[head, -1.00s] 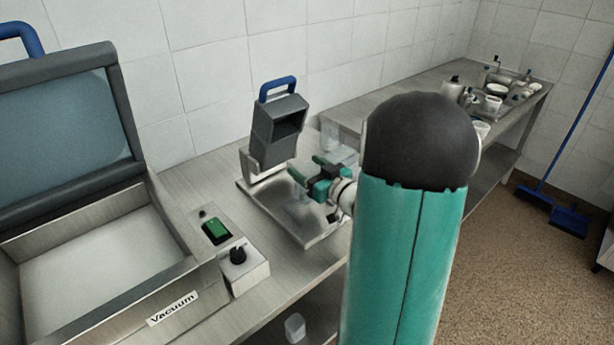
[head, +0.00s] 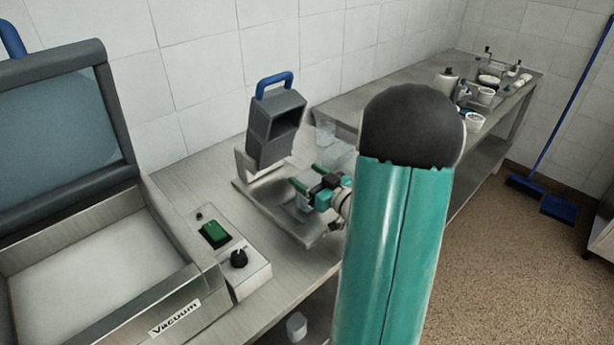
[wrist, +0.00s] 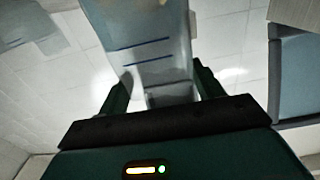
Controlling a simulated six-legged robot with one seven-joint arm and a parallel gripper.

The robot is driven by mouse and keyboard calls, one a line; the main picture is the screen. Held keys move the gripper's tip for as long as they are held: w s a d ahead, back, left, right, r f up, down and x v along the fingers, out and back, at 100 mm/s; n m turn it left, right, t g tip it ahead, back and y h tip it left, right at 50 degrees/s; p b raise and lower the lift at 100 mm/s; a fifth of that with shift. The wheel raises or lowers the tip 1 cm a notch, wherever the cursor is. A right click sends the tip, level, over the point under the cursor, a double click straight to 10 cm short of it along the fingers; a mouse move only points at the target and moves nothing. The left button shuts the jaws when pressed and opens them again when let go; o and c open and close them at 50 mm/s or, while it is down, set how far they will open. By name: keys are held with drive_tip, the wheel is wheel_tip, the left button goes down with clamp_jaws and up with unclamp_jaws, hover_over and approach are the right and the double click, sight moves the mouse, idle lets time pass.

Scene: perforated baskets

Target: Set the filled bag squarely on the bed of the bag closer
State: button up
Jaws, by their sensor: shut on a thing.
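The bag closer (head: 274,125) is a grey upright head with a blue handle, standing at the back of a flat metal bed (head: 262,203) on the bench. My gripper (head: 309,178), with green fingers, is over the right part of this bed. In the wrist view my gripper (wrist: 160,88) is shut on the filled bag (wrist: 145,45), a translucent bag with blue lines that extends out beyond the fingers. In the head view the bag is faint and partly hidden by my gripper and arm. I cannot tell whether its bottom touches the bed.
A vacuum machine (head: 185,290) with a raised lid stands at the left, with a control box (head: 240,268) beside it. A clear container (head: 325,131) is behind my gripper. A second bench (head: 400,95) with bottles and bowls runs to the right. The tiled wall is close behind.

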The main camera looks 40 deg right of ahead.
drive_tip(key=shift+w+f, duration=0.2)
drive_tip(key=shift+f, duration=0.05)
drive_tip(key=o, duration=1.1)
drive_tip(key=shift+o, duration=1.1)
drive_tip(key=shift+s+r, duration=0.1)
drive_tip(key=shift+s, duration=0.1)
drive_tip(key=shift+w, duration=0.15)
drive_tip(key=shift+r, duration=0.1)
drive_tip(key=s, duration=1.2)
drive_tip(key=shift+d, duration=0.15)
